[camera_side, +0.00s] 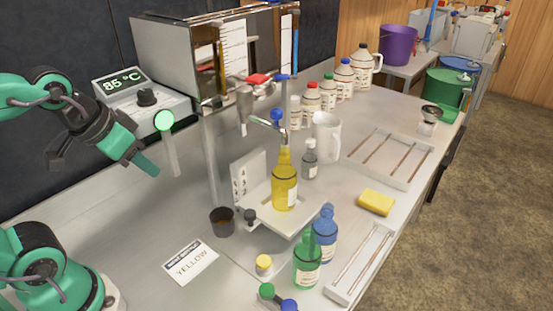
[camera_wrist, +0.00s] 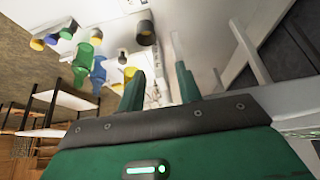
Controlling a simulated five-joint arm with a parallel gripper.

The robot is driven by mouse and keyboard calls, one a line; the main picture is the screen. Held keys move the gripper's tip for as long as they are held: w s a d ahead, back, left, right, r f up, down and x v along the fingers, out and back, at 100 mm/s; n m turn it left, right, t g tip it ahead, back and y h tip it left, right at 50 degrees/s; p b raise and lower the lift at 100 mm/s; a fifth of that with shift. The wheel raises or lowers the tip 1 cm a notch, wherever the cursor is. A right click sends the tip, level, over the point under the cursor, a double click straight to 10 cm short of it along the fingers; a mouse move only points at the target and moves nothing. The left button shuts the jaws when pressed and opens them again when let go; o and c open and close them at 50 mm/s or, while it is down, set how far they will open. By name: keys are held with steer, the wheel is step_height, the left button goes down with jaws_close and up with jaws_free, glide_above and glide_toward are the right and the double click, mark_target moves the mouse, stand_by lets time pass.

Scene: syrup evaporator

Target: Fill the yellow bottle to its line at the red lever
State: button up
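The yellow bottle (camera_side: 285,190) stands upright on the steel platform (camera_side: 262,208) in front of the evaporator, below a tap with a blue knob (camera_side: 277,114). Its fill level and line cannot be made out. The red lever (camera_side: 257,79) sits on the evaporator's front, left of a blue lever (camera_side: 283,77). My gripper (camera_side: 148,165) hangs in the air at the left, well apart from the bottle and levers. In the wrist view my gripper (camera_wrist: 158,75) has its two green fingers apart with nothing held between them.
A dark cup (camera_side: 222,221) stands left of the platform. A card reading YELLOW (camera_side: 190,262) and a yellow cap (camera_side: 263,263) lie in front. Green (camera_side: 307,262) and blue (camera_side: 325,235) bottles stand at the platform's front right. A lit green disc on a post (camera_side: 164,120) is near my gripper.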

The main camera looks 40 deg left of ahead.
steer(key=shift+r, duration=0.1)
steer(key=c, duration=0.7)
steer(key=shift+w+r, duration=0.15)
jaws_close()
steer(key=w+d+r+g, duration=0.1)
steer(key=w+d+r, duration=0.2)
steer(key=w+r, duration=0.7)
steer(key=w+d+r+g, duration=0.1)
steer(key=w+d+r, duration=0.3)
steer(key=w+r, duration=0.6)
steer(key=shift+w+d+r+h, duration=0.15)
steer(key=shift+w+r+h, duration=0.2)
steer(key=shift+r, duration=2.7)
